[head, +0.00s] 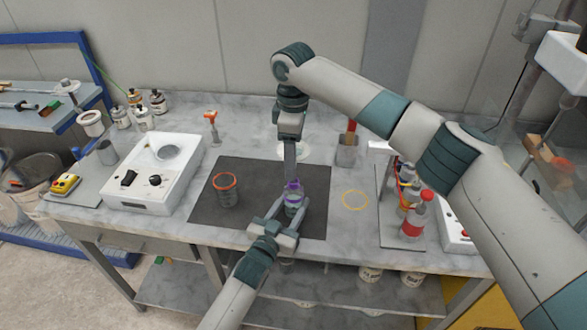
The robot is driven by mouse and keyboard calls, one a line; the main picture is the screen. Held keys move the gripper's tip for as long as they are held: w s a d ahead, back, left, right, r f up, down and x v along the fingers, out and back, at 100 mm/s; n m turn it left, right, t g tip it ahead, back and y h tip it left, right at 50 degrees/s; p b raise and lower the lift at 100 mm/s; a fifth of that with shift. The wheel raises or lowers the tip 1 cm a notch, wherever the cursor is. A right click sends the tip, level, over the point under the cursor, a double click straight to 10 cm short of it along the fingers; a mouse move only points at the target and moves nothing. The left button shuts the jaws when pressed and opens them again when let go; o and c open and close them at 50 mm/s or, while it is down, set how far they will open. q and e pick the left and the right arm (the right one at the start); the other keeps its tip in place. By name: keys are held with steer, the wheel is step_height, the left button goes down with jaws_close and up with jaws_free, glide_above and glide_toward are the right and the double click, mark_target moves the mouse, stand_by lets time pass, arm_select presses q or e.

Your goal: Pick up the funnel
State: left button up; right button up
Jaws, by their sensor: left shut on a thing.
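A clear jar (292,205) stands on the dark mat (262,230), with a purple see-through piece (293,187) at its top. The purple piece may be the funnel, but it is too small to be sure. My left gripper (283,215) comes from the front and is shut on the jar. My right gripper (290,177) points straight down from above, its tip at the purple piece. Whether its fingers are open or shut, or touch the piece, is not clear.
A clear jar with an orange rim (226,192) stands left on the mat. A white device (153,175) stands further left. A yellow ring (355,200) lies right of the mat. A red-capped bottle (415,218) stands at the right, by my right arm.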

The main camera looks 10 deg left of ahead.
arm_select(q)
steer(key=shift+f, duration=0.1)
arm_select(e)
steer(key=shift+r, duration=1.1)
arm_select(q)
steer(key=o, duration=1.1)
steer(key=shift+c, duration=0.2)
steer(key=v, duration=1.2)
